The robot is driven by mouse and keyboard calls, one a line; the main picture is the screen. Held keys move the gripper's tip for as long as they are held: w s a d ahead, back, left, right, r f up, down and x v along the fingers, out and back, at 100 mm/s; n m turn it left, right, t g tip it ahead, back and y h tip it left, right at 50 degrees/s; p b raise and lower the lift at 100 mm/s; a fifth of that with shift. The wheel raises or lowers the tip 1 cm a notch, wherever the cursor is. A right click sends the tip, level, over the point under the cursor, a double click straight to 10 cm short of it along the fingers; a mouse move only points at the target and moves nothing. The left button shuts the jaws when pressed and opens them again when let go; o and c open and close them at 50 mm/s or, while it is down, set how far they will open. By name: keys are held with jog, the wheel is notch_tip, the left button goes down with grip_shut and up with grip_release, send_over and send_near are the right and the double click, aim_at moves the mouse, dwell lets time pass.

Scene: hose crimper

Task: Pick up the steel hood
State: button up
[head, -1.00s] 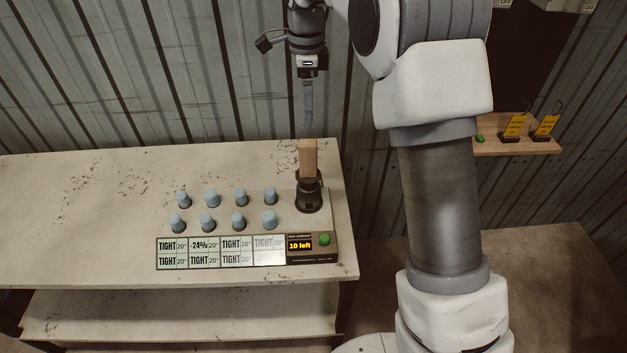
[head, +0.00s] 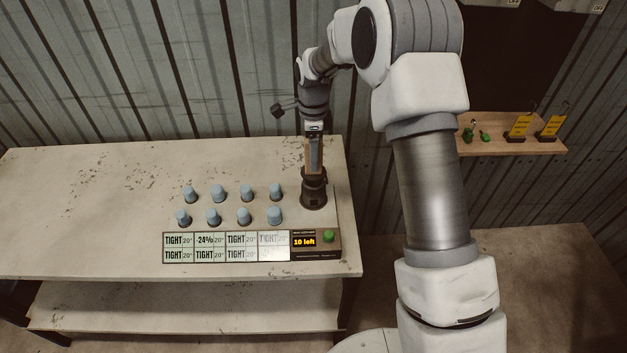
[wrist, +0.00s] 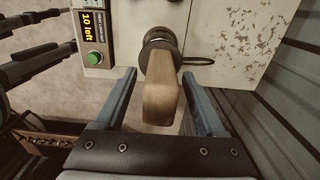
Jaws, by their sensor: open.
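The piece that I take for the steel hood is a dark round metal body (head: 313,192) with an upright wooden block as its handle. It stands at the right end of the bench, and the wrist view shows its dark rings (wrist: 160,42) beyond the wooden handle (wrist: 160,104). My gripper (wrist: 159,74) is open, with one finger on each side of the handle. Gaps show between the handle and both fingers. In the head view my gripper (head: 314,150) is right over the piece and partly covers the handle.
Several blue caps (head: 218,192) stand in two rows left of the piece. In front lies a display panel (head: 225,247) with a "10 left" readout and a green button (head: 328,237). A wooden shelf (head: 505,147) with yellow tags is at right. The bench's left side is clear.

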jog(key=shift+f, duration=0.9)
grip_shut()
jog(key=shift+r, duration=0.15)
dwell(0.6)
